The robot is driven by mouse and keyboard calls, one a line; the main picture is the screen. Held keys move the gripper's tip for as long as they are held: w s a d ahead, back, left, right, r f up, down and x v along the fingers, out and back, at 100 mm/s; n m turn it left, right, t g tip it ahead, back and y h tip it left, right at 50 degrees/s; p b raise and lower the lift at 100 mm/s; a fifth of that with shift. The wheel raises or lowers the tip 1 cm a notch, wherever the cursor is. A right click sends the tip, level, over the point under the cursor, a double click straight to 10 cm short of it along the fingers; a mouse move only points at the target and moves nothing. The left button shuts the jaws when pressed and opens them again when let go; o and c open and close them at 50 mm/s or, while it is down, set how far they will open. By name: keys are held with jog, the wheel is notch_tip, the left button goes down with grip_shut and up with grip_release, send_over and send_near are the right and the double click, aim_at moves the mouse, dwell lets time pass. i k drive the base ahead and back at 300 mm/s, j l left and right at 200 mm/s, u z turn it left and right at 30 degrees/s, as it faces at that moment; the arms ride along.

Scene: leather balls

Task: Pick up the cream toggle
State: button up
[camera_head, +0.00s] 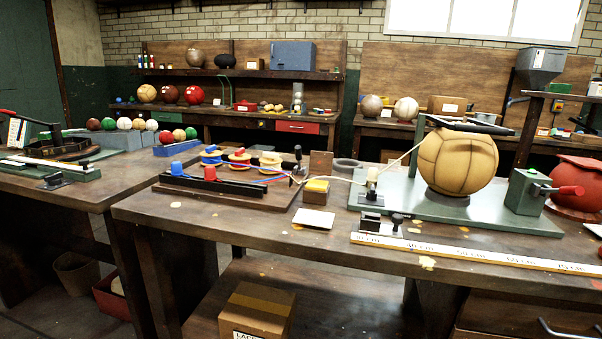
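A small cream upright piece (372,175), which looks like the cream toggle, stands at the left part of a grey-green base plate (405,205) on the near workbench. A pale cord or rod runs close by it, up towards a large tan leather ball (458,163) on the same plate. The cream piece is small in the picture, so its exact shape is hard to tell. My gripper does not show in this view.
The near bench (200,212) also carries a wooden board with red and blue caps and coloured spools (239,157), a white card (313,219), a long ruler (470,252) and a green box with a red handle (530,191). A cardboard box (256,312) sits below.

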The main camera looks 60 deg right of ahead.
aim_at(372, 172)
jog(key=z, duration=1.4)
